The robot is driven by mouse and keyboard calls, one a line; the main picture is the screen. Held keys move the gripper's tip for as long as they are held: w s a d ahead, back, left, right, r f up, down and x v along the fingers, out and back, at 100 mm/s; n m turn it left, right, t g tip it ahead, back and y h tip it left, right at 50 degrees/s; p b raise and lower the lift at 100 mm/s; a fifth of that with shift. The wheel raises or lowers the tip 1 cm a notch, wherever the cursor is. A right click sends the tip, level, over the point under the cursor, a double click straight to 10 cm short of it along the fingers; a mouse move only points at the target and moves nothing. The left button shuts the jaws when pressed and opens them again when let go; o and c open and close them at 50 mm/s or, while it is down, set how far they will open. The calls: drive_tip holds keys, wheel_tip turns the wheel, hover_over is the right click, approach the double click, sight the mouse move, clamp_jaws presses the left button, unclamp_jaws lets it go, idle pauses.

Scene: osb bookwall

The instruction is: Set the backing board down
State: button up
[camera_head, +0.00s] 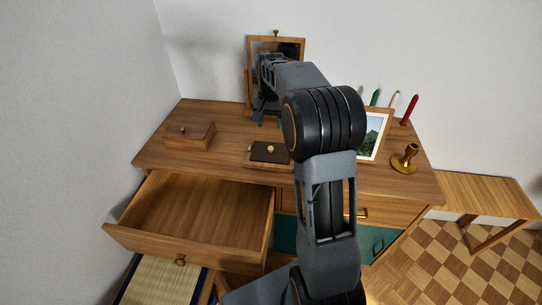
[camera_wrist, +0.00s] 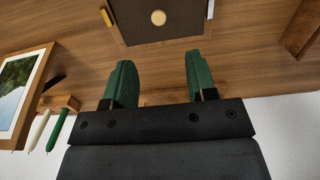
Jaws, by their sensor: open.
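The backing board (camera_head: 270,151) is a dark flat panel with a pale round knob at its middle. The fingertips do not touch the board. In the head view my arm hides part of the gripper and the desk behind it.
An open, empty drawer (camera_head: 195,212) juts out at the front left. A small wooden box (camera_head: 190,136) stands at the left. A mirror (camera_head: 291,47) stands at the back.

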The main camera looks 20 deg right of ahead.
sight(271, 147)
wheel_tip(271, 147, down, 11)
drive_tip(key=shift+s+b, duration=0.1)
drive_tip(key=shift+b, duration=0.2)
idle(0.4)
clamp_jaws()
idle(0.3)
drive_tip(key=shift+r, duration=0.1)
